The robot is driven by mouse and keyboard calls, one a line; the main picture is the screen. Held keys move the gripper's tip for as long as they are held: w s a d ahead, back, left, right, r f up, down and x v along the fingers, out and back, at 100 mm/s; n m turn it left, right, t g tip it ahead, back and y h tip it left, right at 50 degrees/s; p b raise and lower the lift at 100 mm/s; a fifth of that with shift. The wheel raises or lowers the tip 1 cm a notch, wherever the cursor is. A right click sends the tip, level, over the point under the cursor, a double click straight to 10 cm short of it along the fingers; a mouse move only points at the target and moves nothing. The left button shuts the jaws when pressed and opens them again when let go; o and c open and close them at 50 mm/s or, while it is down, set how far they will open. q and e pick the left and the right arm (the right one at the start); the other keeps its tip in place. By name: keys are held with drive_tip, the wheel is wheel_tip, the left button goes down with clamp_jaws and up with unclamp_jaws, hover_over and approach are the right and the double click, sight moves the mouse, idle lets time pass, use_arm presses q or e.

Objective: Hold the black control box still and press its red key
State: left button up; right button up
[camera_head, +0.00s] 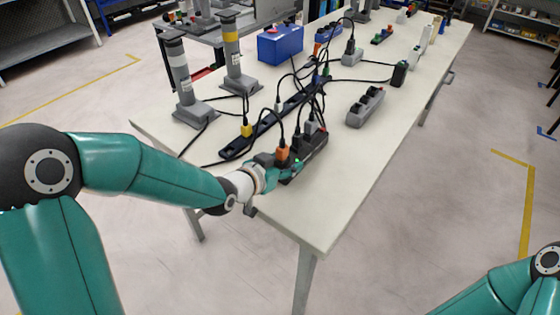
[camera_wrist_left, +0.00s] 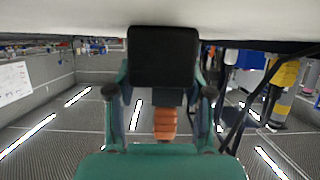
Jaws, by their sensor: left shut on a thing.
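The black control box (camera_head: 312,150) lies near the left edge of the long white table in the head view, with plugs and cables standing on it. A small reddish spot shows at its far end, but I cannot tell whether it is the red key. My left gripper (camera_head: 287,172) is at the box's near end, its fingers on both sides of it. In the left wrist view the box's square black end (camera_wrist_left: 163,57) sits between the fingers of the left gripper (camera_wrist_left: 160,98), which is shut on it. An orange ribbed plug (camera_wrist_left: 165,123) shows beside it. My right gripper is out of view.
A long dark power strip (camera_head: 262,132) lies beside the box, with loose cables around it. A grey socket block (camera_head: 366,107), two grey posts (camera_head: 183,80) and a blue box (camera_head: 280,44) stand farther off. The near right of the white table (camera_head: 320,205) is clear.

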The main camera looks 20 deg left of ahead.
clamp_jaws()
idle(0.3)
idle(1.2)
